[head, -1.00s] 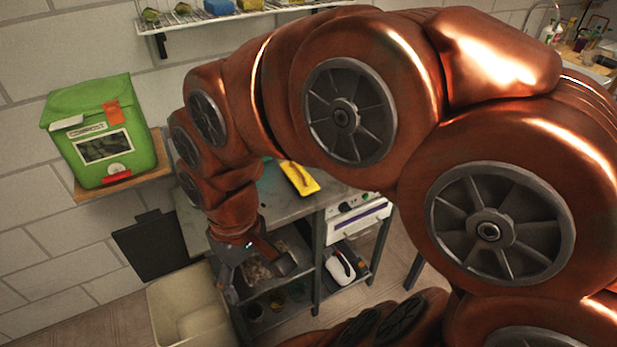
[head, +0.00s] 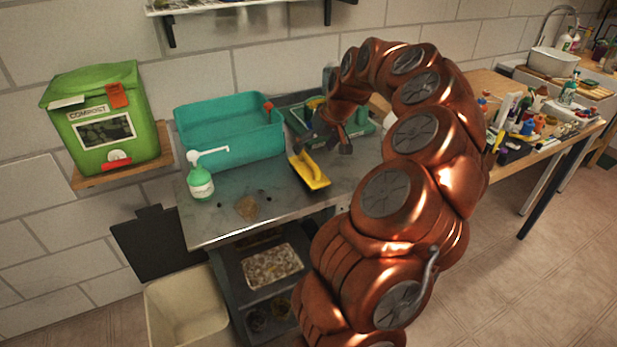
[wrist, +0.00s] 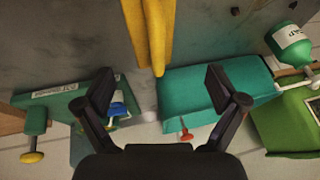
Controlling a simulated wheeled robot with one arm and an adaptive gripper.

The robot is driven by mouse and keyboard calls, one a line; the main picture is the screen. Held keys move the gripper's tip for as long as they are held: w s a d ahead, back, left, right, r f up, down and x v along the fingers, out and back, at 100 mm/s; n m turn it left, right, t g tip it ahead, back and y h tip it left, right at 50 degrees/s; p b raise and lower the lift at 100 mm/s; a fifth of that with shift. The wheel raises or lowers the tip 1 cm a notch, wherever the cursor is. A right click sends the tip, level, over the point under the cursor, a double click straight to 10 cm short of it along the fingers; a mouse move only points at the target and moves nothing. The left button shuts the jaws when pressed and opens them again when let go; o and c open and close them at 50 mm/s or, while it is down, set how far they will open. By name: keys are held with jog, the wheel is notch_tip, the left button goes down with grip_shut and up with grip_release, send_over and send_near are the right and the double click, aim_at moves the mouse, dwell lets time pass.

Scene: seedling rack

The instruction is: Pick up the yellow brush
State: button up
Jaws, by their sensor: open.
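The yellow brush (head: 311,172) lies on the grey metal bench, in front of the teal bin's right end. Its yellow body also shows at the top of the wrist view (wrist: 149,35), its end pointing down toward the space between my fingers. My gripper (head: 337,146) is above the bench, just beyond and to the right of the brush in the head view. In the wrist view my gripper's two dark fingers (wrist: 160,85) are spread apart with nothing held between them. The brush appears apart from the fingers.
A green tray (head: 358,128) sits behind my gripper. A green compost box (head: 103,125) stands on a wall shelf. The bench's front left is mostly clear.

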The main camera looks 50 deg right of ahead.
aim_at(308, 167)
jog(key=shift+s+d+f, duration=0.1)
jog(key=shift+d+f, duration=0.25)
jog(key=shift+d, duration=0.15)
jog(key=shift+f, duration=0.25)
jog(key=shift+p+x, duration=1.35)
jog(key=shift+x, duration=2.1)
jog(key=shift+a, duration=0.15)
jog(key=c, duration=1.3)
